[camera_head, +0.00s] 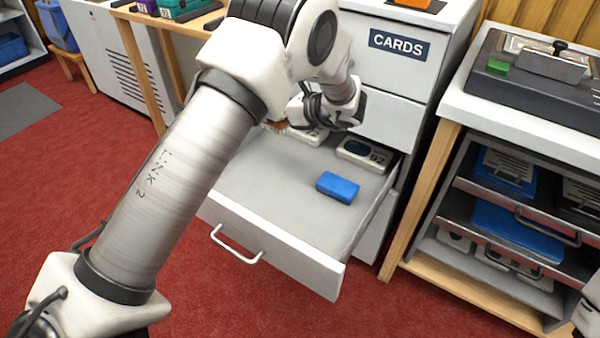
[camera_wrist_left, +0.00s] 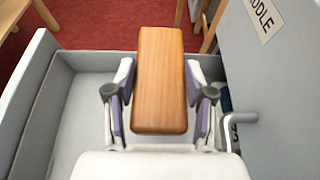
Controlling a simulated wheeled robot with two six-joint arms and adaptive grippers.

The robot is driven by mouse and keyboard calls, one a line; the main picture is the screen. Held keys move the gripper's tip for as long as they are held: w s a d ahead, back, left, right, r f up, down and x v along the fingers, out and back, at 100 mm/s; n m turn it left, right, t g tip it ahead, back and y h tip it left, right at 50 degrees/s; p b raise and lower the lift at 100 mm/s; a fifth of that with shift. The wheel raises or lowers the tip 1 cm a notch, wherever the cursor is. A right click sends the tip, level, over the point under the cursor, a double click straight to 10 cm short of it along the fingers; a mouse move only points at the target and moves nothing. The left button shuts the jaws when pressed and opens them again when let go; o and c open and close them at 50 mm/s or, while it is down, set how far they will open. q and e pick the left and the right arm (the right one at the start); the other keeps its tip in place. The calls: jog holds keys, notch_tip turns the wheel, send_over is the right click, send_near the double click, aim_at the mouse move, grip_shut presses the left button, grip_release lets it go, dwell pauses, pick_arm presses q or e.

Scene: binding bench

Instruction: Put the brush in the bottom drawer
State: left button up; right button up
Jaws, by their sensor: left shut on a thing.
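The brush (camera_wrist_left: 160,75) shows in the left wrist view as a brown wooden block; its underside is hidden there. My left gripper (camera_wrist_left: 160,98) is shut on it, one finger at each side. In the head view a small brown part of the brush (camera_head: 276,126) shows beyond my arm. The gripper is over the back left part of a pulled-out drawer (camera_head: 262,190), which also shows in the left wrist view (camera_wrist_left: 85,115). A front above it bears a label ending in "DDLE". I cannot tell whether the brush touches the drawer floor.
A blue block (camera_head: 338,187) lies in the drawer, with a numbered pale box (camera_head: 364,154) at its back right. The cabinet (camera_head: 400,75) marked "CARDS" rises behind. A bench with shelves (camera_head: 510,130) stands at the right. The drawer's front left floor is clear.

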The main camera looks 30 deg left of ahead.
pick_arm(q)
notch_tip(320, 180, down, 12)
jog(key=b, duration=0.3)
jog(key=shift+f, duration=0.25)
jog(key=w+b, duration=0.1)
jog(key=w, duration=0.1)
jog(key=w+f, duration=0.1)
jog(key=w, duration=0.1)
jog(key=shift+d+f+b, duration=0.1)
jog(key=shift+f+b, duration=0.1)
jog(key=shift+b, duration=0.2)
jog(key=shift+r, duration=0.1)
jog(key=shift+s, duration=0.1)
jog(key=o, duration=1.2)
jog(key=shift+o, duration=0.2)
